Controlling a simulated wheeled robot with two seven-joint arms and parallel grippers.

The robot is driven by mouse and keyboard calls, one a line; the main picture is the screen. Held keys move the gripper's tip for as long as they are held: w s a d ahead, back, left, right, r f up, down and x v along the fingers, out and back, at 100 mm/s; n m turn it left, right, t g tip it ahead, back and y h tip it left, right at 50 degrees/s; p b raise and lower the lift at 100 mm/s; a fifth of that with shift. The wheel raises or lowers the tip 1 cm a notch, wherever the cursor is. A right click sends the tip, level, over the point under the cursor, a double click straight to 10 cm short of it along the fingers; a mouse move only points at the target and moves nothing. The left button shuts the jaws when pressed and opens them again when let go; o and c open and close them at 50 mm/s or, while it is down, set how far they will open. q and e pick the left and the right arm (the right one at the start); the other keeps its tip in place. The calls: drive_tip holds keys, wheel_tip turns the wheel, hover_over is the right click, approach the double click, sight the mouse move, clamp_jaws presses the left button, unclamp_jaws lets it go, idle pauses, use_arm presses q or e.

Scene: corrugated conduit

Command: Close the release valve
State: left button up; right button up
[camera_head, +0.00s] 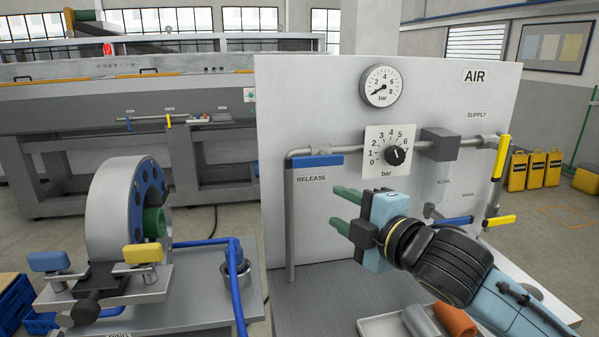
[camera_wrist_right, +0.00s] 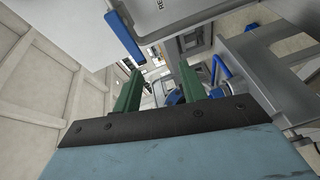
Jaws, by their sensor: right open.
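The release valve's blue lever (camera_head: 316,161) lies level along the grey pipe, just above the RELEASE label on the white AIR panel (camera_head: 330,95). In the right wrist view a blue lever (camera_wrist_right: 126,36) shows at the top, beyond the fingers and left of lettering partly cut off. My right gripper (camera_head: 341,209) is in front of the panel, below and right of the release lever. Its green fingers point left, apart and with nothing between them; they also show in the right wrist view (camera_wrist_right: 160,85). My left gripper is out of view.
A round gauge (camera_head: 381,86) and a black regulator knob (camera_head: 396,156) sit on the panel. Yellow supply levers (camera_head: 501,157) and a blue lever (camera_head: 452,221) are at right. A tray (camera_head: 385,327) with cylinders is below my arm. A ring fixture (camera_head: 115,215) stands left.

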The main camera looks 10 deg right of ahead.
sight(302, 163)
drive_tip(key=w+a+r, duration=0.1)
drive_tip(key=w, duration=0.3)
drive_tip(key=w+a+r+n, duration=0.1)
drive_tip(key=w+a, duration=0.1)
drive_tip(key=w, duration=0.2)
drive_tip(key=w+a+r+n+y, duration=0.1)
drive_tip(key=w+a+r, duration=0.1)
drive_tip(key=w, duration=0.3)
drive_tip(key=shift+t+p, duration=0.3)
drive_tip(key=shift+p, duration=0.1)
clamp_jaws()
